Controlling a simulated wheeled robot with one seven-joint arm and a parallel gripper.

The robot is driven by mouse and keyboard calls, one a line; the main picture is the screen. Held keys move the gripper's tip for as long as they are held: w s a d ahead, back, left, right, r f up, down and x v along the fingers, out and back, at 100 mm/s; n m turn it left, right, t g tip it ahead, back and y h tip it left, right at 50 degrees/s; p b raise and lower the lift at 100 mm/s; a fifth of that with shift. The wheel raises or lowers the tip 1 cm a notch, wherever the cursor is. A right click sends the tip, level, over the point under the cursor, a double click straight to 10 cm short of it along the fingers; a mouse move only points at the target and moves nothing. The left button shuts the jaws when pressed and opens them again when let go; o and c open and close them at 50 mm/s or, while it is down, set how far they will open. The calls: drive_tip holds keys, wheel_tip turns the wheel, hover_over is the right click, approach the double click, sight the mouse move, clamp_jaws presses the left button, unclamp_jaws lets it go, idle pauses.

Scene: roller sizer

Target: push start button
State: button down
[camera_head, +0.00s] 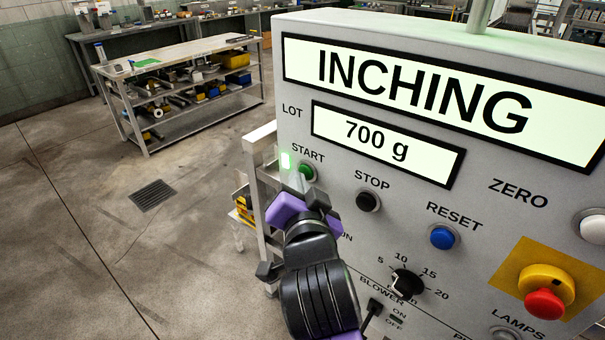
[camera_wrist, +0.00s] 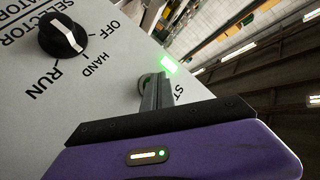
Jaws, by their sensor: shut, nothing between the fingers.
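The green START button (camera_head: 307,170) sits at the left of the grey control panel, under its START label. My gripper (camera_head: 298,182) is shut and empty, with its fingertips at the button's left part in the head view. In the wrist view the shut fingers of my gripper (camera_wrist: 157,88) point at the button's round metal rim (camera_wrist: 146,82), which they mostly cover. I cannot tell whether the tips touch the button. A lit green lamp (camera_head: 286,160) glows left of the button; it also shows in the wrist view (camera_wrist: 168,65). The display (camera_head: 420,84) reads INCHING.
Right of START are a black STOP button (camera_head: 367,201), a blue RESET button (camera_head: 442,237) and a red emergency stop (camera_head: 544,303). The wrist view shows a selector knob (camera_wrist: 62,35). Open floor lies left.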

idle(0.4)
drive_tip(key=shift+s+a, duration=0.5)
drive_tip(key=shift+s, duration=0.2)
drive_tip(key=s+a, duration=0.1)
drive_tip(key=s, duration=0.1)
drive_tip(key=s+a+b, duration=0.1)
drive_tip(key=s+a, duration=0.1)
idle(0.4)
idle(0.5)
